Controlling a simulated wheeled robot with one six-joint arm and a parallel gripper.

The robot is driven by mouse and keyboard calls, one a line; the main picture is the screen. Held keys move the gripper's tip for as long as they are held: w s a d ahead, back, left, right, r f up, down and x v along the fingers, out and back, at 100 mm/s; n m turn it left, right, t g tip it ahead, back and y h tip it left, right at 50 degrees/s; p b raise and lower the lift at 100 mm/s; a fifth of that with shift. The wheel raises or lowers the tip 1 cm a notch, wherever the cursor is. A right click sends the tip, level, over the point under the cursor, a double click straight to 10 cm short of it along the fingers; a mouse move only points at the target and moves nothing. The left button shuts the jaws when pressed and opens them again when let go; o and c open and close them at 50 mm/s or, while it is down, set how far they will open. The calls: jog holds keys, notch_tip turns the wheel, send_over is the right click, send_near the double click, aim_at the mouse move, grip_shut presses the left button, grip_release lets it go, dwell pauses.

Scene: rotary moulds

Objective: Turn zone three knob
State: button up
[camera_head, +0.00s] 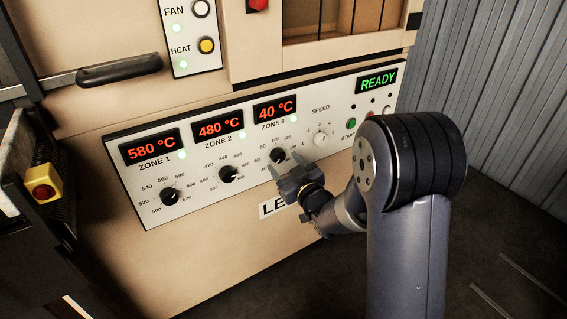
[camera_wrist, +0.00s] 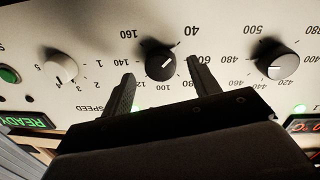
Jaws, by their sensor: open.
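The zone three knob (camera_head: 278,156) is black and round, on the white control panel (camera_head: 330,100) below the display reading 40 °C (camera_head: 275,108). In the wrist view the same knob (camera_wrist: 160,64) shows upside down, its white pointer line slanting toward the upper right. My gripper (camera_head: 285,172) is just in front of and below this knob. In the wrist view its two fingers stand open, one on each side of the knob's near edge, and the knob lies beyond the fingertips. I see no contact with the knob.
The zone two knob (camera_head: 228,174) and zone one knob (camera_head: 169,197) sit to the left. A white speed knob (camera_head: 320,139) sits close on the right. A green READY display (camera_head: 377,81) is at upper right. A yellow box with a red button (camera_head: 43,188) is at far left.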

jog(key=shift+x, duration=0.95)
jog(key=c, duration=1)
jog(key=shift+m, duration=0.4)
jog(key=m, duration=0.3)
jog(key=shift+r+m, duration=0.1)
jog(key=shift+m, duration=0.2)
jog(key=shift+m+g+p, duration=0.3)
jog(key=shift+m+p, duration=0.2)
jog(key=shift+m, duration=1.6)
